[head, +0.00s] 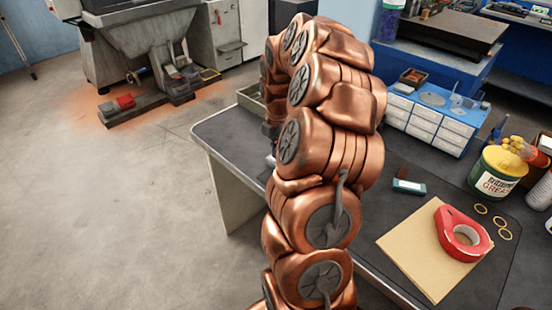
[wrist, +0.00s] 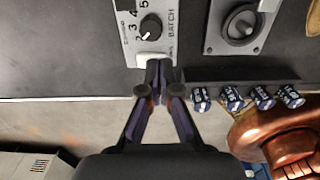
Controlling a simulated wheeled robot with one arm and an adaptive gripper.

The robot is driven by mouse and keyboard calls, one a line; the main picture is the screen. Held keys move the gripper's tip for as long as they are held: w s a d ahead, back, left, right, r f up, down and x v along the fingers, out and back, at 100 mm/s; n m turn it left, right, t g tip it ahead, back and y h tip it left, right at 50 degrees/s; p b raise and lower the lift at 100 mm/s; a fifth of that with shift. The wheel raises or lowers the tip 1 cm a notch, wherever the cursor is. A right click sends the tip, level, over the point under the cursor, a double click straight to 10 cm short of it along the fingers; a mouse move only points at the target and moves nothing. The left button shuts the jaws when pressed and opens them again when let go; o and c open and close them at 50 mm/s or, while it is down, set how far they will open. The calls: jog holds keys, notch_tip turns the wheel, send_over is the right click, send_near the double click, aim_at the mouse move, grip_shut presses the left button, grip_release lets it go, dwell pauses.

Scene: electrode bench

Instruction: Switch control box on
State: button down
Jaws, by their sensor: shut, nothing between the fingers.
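In the wrist view a light grey control box (wrist: 140,14) lies on the dark bench top, with a black numbered dial (wrist: 150,26) and the word BATCH beside it. A white switch-like part (wrist: 153,58) sits at its near end; I cannot tell its on or off position. My gripper (wrist: 159,72) is shut and empty. Its fingertips are right at the near end of the box, by the white part; I cannot tell whether they touch it. In the head view my arm hides the gripper and the box.
A grey plate with a round knob (wrist: 240,24) is right of the box. Several blue capacitors (wrist: 234,98) stand in a row by the bench edge. In the head view red tape (head: 462,234), a grease tub (head: 495,174) and a drawer unit (head: 432,117) occupy the bench's right side.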

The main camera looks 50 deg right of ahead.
jog(key=shift+f, duration=0.6)
dwell(0.4)
jog(key=shift+r, duration=0.1)
jog(key=shift+r+p, duration=1.3)
jog(key=shift+r, duration=2.1)
